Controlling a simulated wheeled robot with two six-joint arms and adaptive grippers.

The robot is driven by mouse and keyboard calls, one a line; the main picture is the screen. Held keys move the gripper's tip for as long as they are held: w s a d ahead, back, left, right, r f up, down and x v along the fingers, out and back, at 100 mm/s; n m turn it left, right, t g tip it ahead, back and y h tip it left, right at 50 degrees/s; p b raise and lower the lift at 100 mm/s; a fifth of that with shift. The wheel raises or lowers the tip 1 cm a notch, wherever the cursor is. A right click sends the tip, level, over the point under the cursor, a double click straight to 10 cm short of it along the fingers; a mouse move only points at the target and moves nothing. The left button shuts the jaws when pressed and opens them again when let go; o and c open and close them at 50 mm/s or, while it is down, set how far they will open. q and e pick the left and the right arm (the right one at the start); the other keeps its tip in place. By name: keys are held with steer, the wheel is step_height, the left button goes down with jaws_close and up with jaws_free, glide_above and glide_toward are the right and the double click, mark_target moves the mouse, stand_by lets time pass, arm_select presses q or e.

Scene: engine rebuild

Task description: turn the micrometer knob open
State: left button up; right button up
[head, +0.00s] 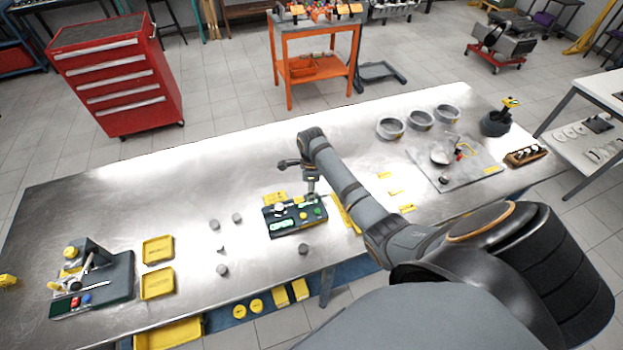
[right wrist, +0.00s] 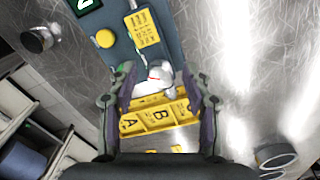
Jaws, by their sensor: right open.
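The dark green gauge board (head: 283,231) lies near the middle of the steel bench; its top also shows in the right wrist view (right wrist: 118,15). In the head view my right gripper (head: 311,184) is over the board's back right edge. The micrometer's body is hard to make out. My left gripper is not in view.
Yellow plates marked A and B (right wrist: 158,115) lie below the knob in the right wrist view. Small grey cylinders (head: 222,269) stand left of the board. Yellow trays (head: 158,250) and a dark fixture (head: 120,283) are further left. Rings (head: 390,128) stand at the back right.

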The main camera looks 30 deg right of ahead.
step_height(320, 180, up, 12)
stand_by(0.4)
stand_by(0.4)
